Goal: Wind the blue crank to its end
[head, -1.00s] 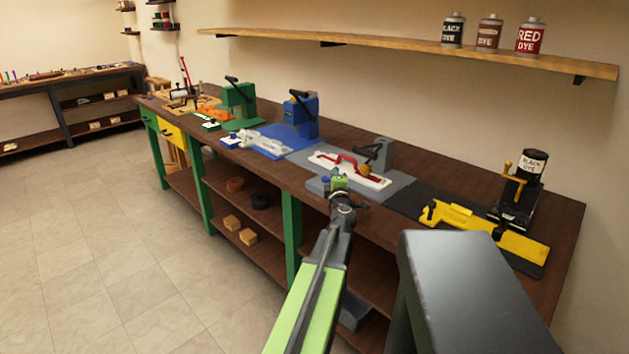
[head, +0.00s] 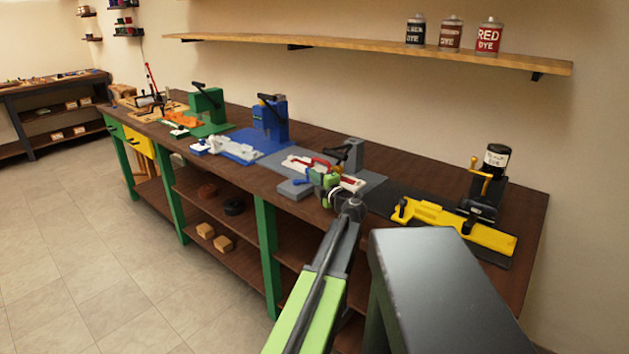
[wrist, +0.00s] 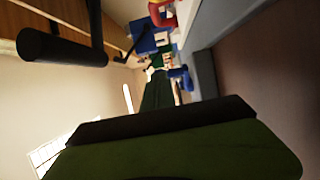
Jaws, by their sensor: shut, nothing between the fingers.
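A small blue crank (head: 302,181) sits at the left end of the red-and-white fixture (head: 350,184) on the grey station, above a grey block. My gripper (head: 330,181) is shut and empty, to the right of this crank in the head view, in front of the fixture and partly hiding it. It appears apart from the crank. In the wrist view one green finger with a dark pad (wrist: 170,120) fills the lower part. A blue part (wrist: 181,78) shows beyond it, beside a grey edge; I cannot tell if it is this same crank.
A grey press with a black lever (head: 337,153) stands behind my gripper; a black grip (wrist: 62,47) looms close in the wrist view. Another blue crank (head: 198,148) is on the white fixture farther left. A yellow fixture (head: 455,228) lies to the right. Open floor is at left.

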